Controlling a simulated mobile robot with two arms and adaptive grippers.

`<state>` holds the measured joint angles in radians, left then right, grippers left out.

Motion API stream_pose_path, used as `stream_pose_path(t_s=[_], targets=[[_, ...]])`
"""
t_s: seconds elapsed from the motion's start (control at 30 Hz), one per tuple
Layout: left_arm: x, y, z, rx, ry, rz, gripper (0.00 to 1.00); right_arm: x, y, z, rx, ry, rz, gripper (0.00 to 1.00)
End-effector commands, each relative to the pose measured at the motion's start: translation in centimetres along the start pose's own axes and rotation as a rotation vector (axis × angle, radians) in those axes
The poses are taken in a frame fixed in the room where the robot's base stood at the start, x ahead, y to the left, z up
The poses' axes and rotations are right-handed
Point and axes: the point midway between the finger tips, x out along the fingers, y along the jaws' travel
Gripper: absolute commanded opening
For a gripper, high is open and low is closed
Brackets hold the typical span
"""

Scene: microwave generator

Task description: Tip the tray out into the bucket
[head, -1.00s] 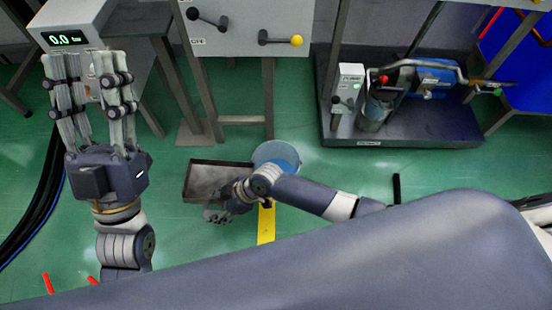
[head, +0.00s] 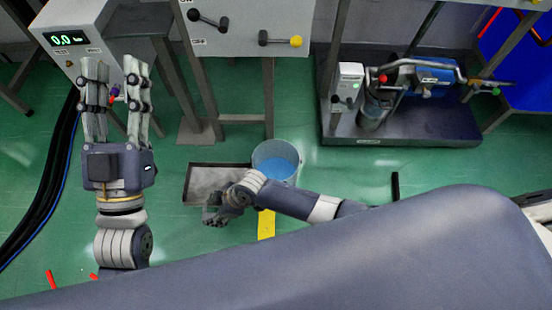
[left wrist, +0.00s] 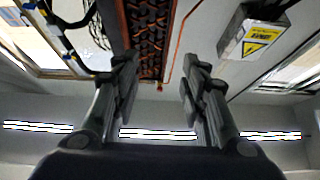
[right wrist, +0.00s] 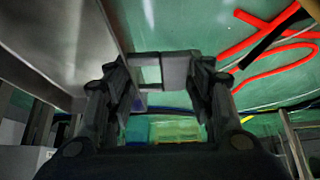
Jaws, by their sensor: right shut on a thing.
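The grey tray (head: 208,176) with a dark rim shows in the head view, left of the bucket, partly hidden by my right arm. It looks roughly level; I cannot make out anything in it or how high it is. The light blue bucket (head: 275,147) stands on the floor with blue showing inside. My right gripper (head: 208,215) is at the tray's near side. In the right wrist view it is shut on the tray's handle (right wrist: 172,72), with the tray wall (right wrist: 85,25) at left. My left gripper (head: 116,68) is open and empty, pointing up.
A cabinet with levers (head: 245,28) stands behind the bucket. A pump unit on a dark base (head: 410,130) stands at right. A box with a lit display (head: 68,38) and black cables (head: 45,185) are at left. Green floor is free between the bucket and the pump base.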

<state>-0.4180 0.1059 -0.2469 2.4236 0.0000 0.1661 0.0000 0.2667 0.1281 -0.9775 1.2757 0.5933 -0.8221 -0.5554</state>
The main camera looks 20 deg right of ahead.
Motion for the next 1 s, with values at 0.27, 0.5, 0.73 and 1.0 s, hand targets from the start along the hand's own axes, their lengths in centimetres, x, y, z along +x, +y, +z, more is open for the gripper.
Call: stream_pose_path(t_s=[0.27,0.5,0.73,1.0], targets=[[-0.1,-0.4,2.7,0.006,-0.151,-0.007,0.4,-0.7,0.1,-0.6,-0.002,0.004,0.002,0.0],[-0.9,-0.8,5.5,0.012,-0.301,-0.015,0.4,-1.3,0.1,-0.9,-0.002,0.003,0.001,0.0],[-2.0,-1.1,8.0,0.016,-0.443,-0.023,0.4,-1.8,0.1,-1.3,-0.002,0.003,0.001,0.0],[-4.0,-1.6,10.6,0.019,-0.61,-0.032,0.4,-2.4,0.1,-1.6,-0.002,0.003,0.002,0.0]])
